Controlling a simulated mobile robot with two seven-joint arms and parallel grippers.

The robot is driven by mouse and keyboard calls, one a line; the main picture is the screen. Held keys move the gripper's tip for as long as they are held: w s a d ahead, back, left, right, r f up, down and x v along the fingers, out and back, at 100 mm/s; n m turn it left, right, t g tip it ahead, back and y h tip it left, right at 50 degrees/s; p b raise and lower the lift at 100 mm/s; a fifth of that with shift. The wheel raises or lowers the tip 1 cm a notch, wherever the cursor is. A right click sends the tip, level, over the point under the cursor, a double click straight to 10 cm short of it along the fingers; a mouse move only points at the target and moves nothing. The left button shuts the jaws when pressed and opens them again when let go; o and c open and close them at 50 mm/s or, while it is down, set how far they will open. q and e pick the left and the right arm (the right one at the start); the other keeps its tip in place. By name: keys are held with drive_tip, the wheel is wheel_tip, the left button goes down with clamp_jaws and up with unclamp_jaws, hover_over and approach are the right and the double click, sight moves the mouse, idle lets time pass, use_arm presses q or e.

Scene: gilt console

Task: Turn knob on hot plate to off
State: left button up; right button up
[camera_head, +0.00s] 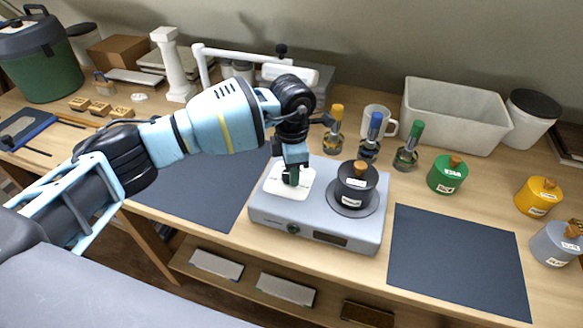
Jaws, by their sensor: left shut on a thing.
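The hot plate (265,216) is a grey box on the wooden bench, with a dark knob (293,228) on its front face beside a dark display. A black pot (355,187) with a wooden lid knob and a white label stands on its round right-hand plate. A white square piece (273,185) is on its left side. My left gripper (292,179) points down over the middle of this piece, behind and above the knob, and is apart from the knob. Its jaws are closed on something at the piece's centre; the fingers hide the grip. My right gripper is out of view.
Dark mats (455,258) lie on both sides of the hot plate. Behind it stand several bottles with coloured tops (405,153), a white mug (376,122) and a grey bin (455,115). Labelled green (446,177), yellow and grey pots stand at the right.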

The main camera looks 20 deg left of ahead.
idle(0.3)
use_arm(q)
drive_tip(key=o, duration=1)
drive_tip(key=shift+r, duration=3.9)
